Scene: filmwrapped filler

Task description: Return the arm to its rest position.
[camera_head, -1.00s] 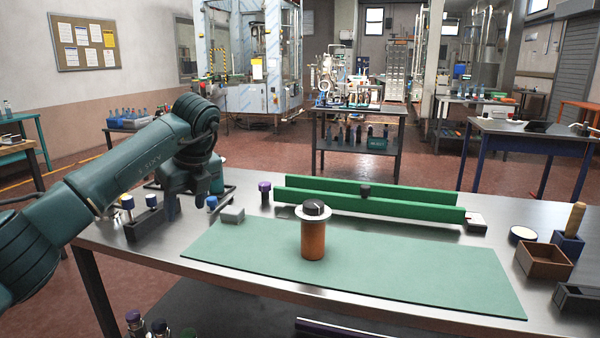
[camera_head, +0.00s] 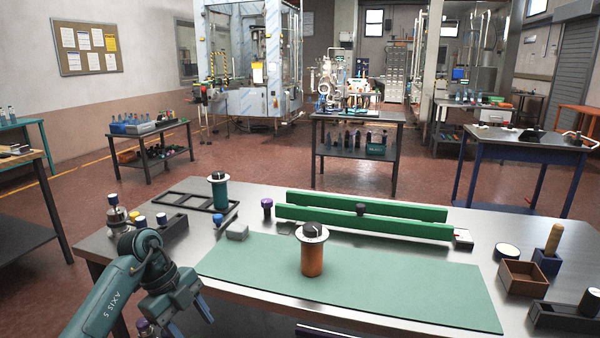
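My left arm comes in at the lower left, folded low in front of the bench (camera_head: 270,305). Its gripper (camera_head: 190,320) points down at the near-left edge of the bench, fingers apart and nothing seen between them. A teal jar with a white collar and dark cap (camera_head: 219,195) stands upright at the black frame (camera_head: 175,199) at the back left, well apart from the gripper. An orange-brown jar with a white collar and black cap (camera_head: 312,258) stands upright on the green mat (camera_head: 400,285). My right gripper is not in view.
A green rail (camera_head: 370,216) runs along the back of the bench. A holder with capped vials (camera_head: 165,230) stands behind my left arm. A brown open box (camera_head: 522,277) and a blue block with a wooden handle (camera_head: 548,258) are at the right. Most of the mat is clear.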

